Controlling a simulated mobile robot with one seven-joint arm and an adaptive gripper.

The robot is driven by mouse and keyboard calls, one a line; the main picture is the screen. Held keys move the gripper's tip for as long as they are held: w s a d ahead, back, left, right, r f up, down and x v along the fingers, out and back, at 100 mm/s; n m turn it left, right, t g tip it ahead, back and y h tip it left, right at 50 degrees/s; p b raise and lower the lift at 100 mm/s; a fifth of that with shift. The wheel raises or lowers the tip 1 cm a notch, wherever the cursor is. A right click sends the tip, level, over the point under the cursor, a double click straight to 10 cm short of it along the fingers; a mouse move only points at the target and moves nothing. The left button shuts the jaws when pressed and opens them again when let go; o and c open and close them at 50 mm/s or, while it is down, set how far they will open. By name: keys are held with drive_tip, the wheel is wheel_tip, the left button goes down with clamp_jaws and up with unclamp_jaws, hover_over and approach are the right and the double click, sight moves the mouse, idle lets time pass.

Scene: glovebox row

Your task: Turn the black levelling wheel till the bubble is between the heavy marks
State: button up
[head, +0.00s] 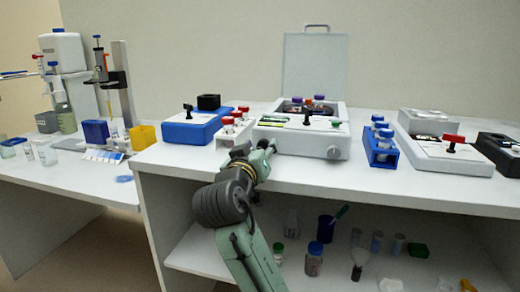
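A white instrument (296,140) with its lid raised stands on the bench in the head view. Its sloping front panel carries a yellow-green strip (272,123), a black knob (307,117) and a round dial at the right. Another black knob (188,109) stands on a blue box to the left. I cannot tell which black part is the levelling wheel. No bubble or heavy marks can be made out at this size. My gripper (268,148) is at the instrument's front left corner, at the bench's front edge. Its fingers are too small to read, and contact is unclear.
A white rack of red-capped vials (229,126) stands close left of the instrument. A blue rack of vials (380,145) stands to its right. Further right is a white device with a red-topped knob (453,142). Bottles stand on the shelf below. Bare bench lies in front of the racks.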

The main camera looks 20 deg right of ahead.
idle(0.3)
drive_tip(key=v, duration=1.2)
drive_tip(key=w+d+m+p, duration=0.2)
drive_tip(key=w+p, duration=0.1)
drive_tip(key=p, duration=0.1)
drive_tip(key=w+d+m+p, duration=0.2)
drive_tip(key=w+d+p, duration=0.1)
drive_tip(key=w+p, duration=0.1)
drive_tip(key=w+d+m+p, duration=0.2)
drive_tip(key=w+p, duration=0.2)
drive_tip(key=p, duration=0.1)
drive_tip(key=shift+d, duration=0.3)
